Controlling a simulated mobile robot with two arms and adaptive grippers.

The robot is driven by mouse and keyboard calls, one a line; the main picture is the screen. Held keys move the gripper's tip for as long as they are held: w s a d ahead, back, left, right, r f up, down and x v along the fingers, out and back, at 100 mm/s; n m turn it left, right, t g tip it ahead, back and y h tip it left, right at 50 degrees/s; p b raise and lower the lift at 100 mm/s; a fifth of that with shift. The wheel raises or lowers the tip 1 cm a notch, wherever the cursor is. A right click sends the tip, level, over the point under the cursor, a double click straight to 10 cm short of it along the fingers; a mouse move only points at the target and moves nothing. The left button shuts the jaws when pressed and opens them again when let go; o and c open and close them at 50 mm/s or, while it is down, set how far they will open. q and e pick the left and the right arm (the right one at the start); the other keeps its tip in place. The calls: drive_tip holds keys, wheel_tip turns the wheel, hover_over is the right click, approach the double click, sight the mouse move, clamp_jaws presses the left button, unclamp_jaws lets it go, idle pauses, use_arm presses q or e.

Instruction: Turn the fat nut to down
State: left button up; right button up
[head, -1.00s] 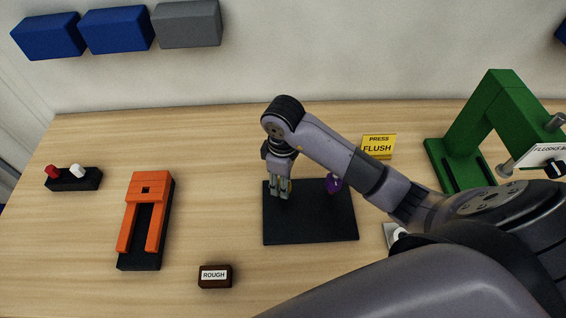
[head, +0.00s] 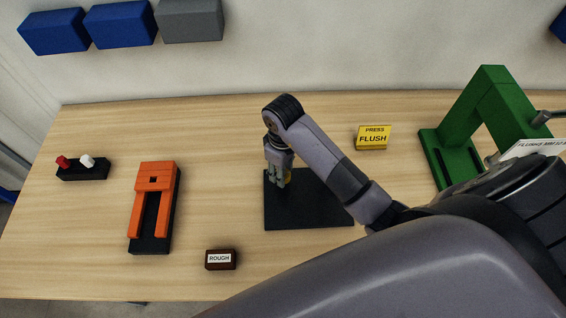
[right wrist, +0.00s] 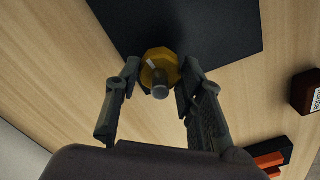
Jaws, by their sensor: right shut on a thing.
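A fat yellow nut (right wrist: 168,60) sits on a grey bolt (right wrist: 160,92) at the black plate, seen in the right wrist view. A pale mark shows on the nut's face, toward the upper left of the bolt. My right gripper (right wrist: 160,74) has one finger on each side of the nut and is shut on it. In the head view, the right gripper (head: 279,182) points down at the left part of the black plate (head: 300,217), and its fingers mostly hide the nut. My left gripper is not in view.
An orange fixture (head: 157,180), a red-and-white peg block (head: 82,169) and a ROUGH label block (head: 220,260) stand left of and in front of the plate. A yellow PRESS FLUSH sign (head: 372,138) and green frame (head: 488,100) stand to the right. Bare table (head: 200,120) lies between.

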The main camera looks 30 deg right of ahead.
drive_tip(key=o, duration=0.7)
drive_tip(key=shift+w+r, duration=0.2)
drive_tip(key=shift+r, duration=0.05)
drive_tip(key=o, duration=0.4)
drive_tip(key=shift+s+f, duration=0.15)
drive_tip(key=shift+o, duration=0.2)
drive_tip(key=shift+f, duration=0.1)
